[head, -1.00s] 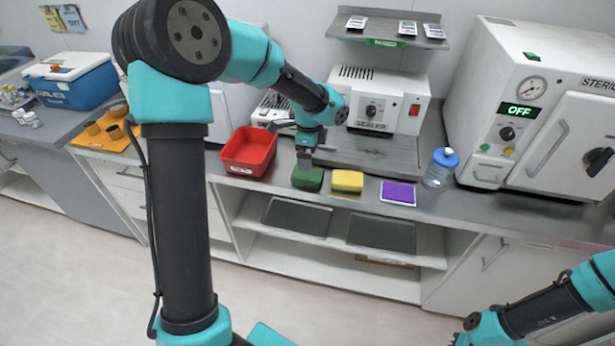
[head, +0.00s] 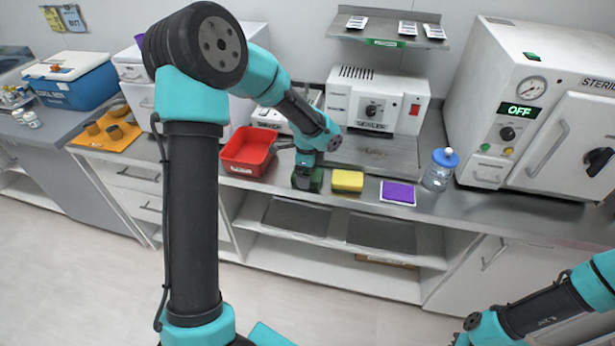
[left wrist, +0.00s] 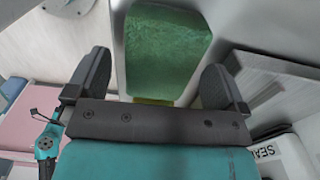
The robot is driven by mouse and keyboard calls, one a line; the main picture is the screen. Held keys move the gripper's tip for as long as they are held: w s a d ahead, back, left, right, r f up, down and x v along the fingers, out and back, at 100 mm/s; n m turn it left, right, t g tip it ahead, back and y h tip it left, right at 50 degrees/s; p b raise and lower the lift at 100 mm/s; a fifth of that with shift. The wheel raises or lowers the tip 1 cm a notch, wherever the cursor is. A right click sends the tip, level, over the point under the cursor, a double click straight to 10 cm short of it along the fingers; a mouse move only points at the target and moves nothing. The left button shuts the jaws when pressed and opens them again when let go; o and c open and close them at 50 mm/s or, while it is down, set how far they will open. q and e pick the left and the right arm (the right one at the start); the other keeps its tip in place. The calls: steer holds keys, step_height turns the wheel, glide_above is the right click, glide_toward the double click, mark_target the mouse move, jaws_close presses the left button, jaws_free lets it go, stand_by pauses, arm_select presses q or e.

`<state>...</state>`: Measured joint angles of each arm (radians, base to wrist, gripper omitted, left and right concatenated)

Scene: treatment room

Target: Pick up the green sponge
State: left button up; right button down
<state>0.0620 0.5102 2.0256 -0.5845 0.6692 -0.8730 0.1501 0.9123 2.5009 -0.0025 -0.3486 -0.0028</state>
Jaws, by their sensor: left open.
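The green sponge (head: 316,180) lies on the metal counter between the red bin and the yellow sponge. My left gripper (head: 305,178) is lowered over it from above and hides much of it in the head view. In the left wrist view the green sponge (left wrist: 167,55) shows beyond and between the two dark fingers (left wrist: 157,82), which are open. I cannot tell whether the fingers touch it. My right arm shows at the lower right of the head view, but its fingertips are not in view.
A red bin (head: 248,152) stands close to the left of my left gripper. A yellow sponge (head: 347,181) and a purple pad (head: 398,193) lie to the right. A blue-capped bottle (head: 439,170) stands further right. The sealer (head: 376,100) is behind.

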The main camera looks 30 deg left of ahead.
arm_select(q)
steer(key=shift+f, duration=0.4)
steer(key=c, duration=1.1)
steer(key=shift+o, duration=0.2)
steer(key=shift+r, duration=0.1)
steer(key=shift+r, duration=0.45)
step_height(320, 180, up, 2)
steer(key=shift+r, duration=0.25)
steer(key=s+d+r, duration=0.1)
steer(key=s+d, duration=0.7)
steer(key=s, duration=0.5)
steer(key=shift+s+d+r, duration=0.2)
steer(key=shift+s, duration=0.15)
